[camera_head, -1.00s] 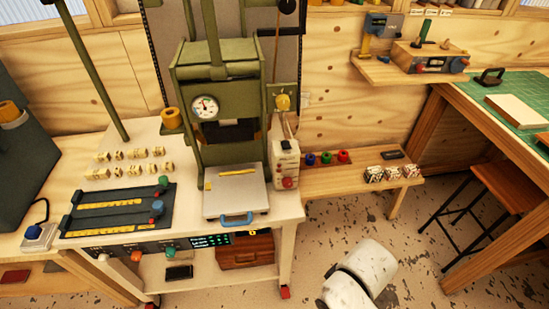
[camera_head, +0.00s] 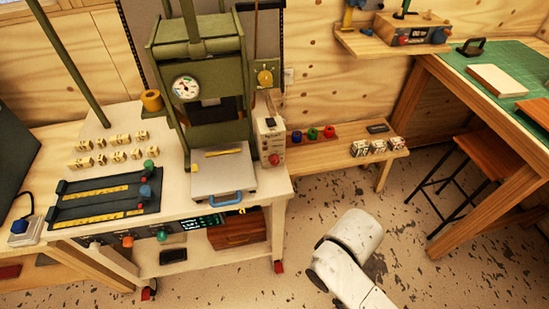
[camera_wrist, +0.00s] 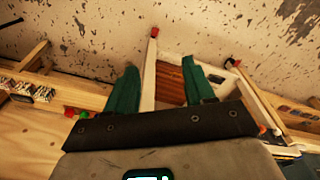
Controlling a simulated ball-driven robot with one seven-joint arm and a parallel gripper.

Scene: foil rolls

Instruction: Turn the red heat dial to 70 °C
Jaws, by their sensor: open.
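A red dial (camera_head: 274,159) sits low on the front of a beige box (camera_head: 268,135) beside the green press (camera_head: 200,65). Its markings are too small to read. Another red knob (camera_head: 404,40) is on a device on the wall shelf; I cannot tell from labels which one is the heat dial. My gripper (camera_wrist: 160,82) is seen in the wrist view, with its two green fingers apart and nothing between them. It points over the cart and floor, not touching any dial. In the head view the gripper is out of frame; only my white arm shows at the bottom.
The press cart (camera_head: 285,187) carries gold type pieces (camera_head: 110,150) and a panel with sliders (camera_head: 105,200). A low bench (camera_head: 345,160) holds small coloured pots. A workbench with a green mat (camera_head: 497,60) and a stool (camera_head: 490,165) stand right. The floor between is clear.

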